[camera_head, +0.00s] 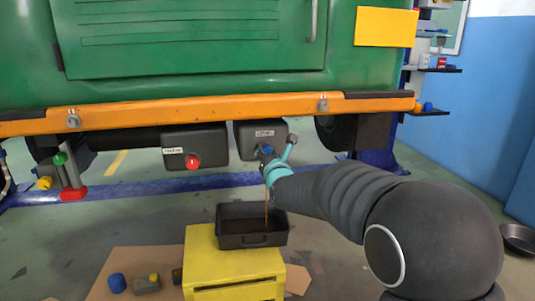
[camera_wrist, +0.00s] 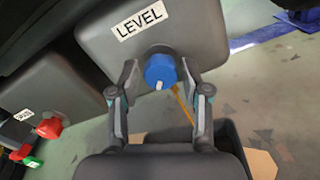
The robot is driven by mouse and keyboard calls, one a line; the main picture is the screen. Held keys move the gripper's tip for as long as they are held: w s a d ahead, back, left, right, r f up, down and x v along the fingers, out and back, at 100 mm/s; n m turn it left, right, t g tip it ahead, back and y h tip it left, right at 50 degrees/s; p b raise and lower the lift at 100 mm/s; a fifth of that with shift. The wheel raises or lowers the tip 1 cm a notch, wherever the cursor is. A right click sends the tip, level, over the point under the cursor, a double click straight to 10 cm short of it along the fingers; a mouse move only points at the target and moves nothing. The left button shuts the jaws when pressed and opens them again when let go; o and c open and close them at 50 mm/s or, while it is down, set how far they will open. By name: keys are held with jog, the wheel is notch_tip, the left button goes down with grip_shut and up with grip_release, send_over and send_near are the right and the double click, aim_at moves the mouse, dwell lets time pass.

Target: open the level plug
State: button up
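The blue level plug (camera_wrist: 160,71) is on the dark box (camera_wrist: 205,30) labelled LEVEL, which also shows under the green vehicle in the head view (camera_head: 246,131). My gripper (camera_wrist: 159,72) is open, with one finger on each side of the plug and a gap visible on both sides. In the head view my gripper (camera_head: 277,160) is at the box and partly covers the blue plug (camera_head: 267,150). A thin brown stream (camera_wrist: 183,106) runs down from beside the plug, and in the head view it falls into the black pan (camera_head: 230,241).
The pan stands on a yellow stand (camera_head: 205,268). A second box with a red plug (camera_head: 193,161) hangs to the left. A red-based stand (camera_head: 73,192) is further left. Small parts lie on cardboard (camera_head: 105,262). An orange beam (camera_head: 215,110) runs above the boxes.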

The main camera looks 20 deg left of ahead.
dwell(0.3)
jog(key=v, duration=1.2)
jog(key=shift+s, duration=0.1)
